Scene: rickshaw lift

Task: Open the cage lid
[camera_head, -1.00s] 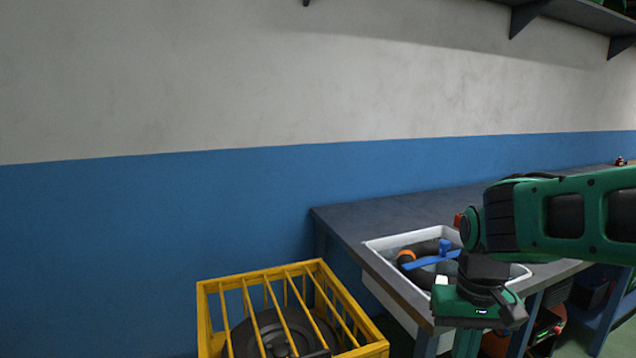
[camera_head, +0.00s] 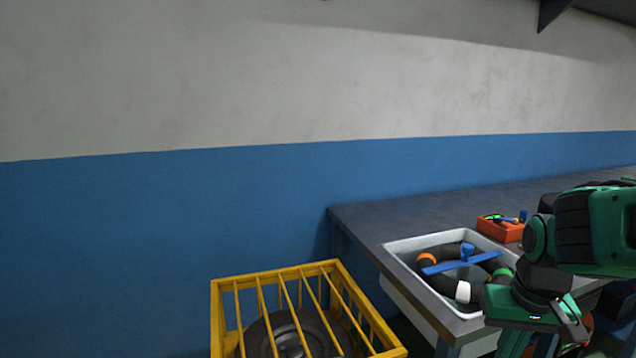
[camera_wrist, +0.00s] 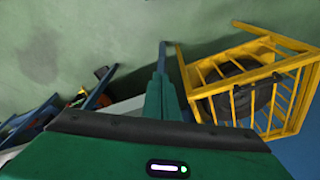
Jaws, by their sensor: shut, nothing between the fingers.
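The yellow cage (camera_head: 216,322) stands on the floor at the bottom of the head view, and its lower part is cut off. Its barred lid (camera_head: 295,310) lies across the top, over a dark tyre (camera_head: 285,332). The cage also shows at the upper right of the wrist view (camera_wrist: 190,72), with the tyre inside. My gripper (camera_wrist: 163,48) points away from the wrist camera as a narrow shut pair of fingers, empty, left of the cage and apart from it.
A dark workbench (camera_head: 375,215) stands right of the cage, with a white basin (camera_head: 400,245) holding a dark inner tube and a blue tool. An orange tool box (camera_head: 497,230) sits behind it. The blue and grey wall (camera_head: 120,240) is close behind the cage.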

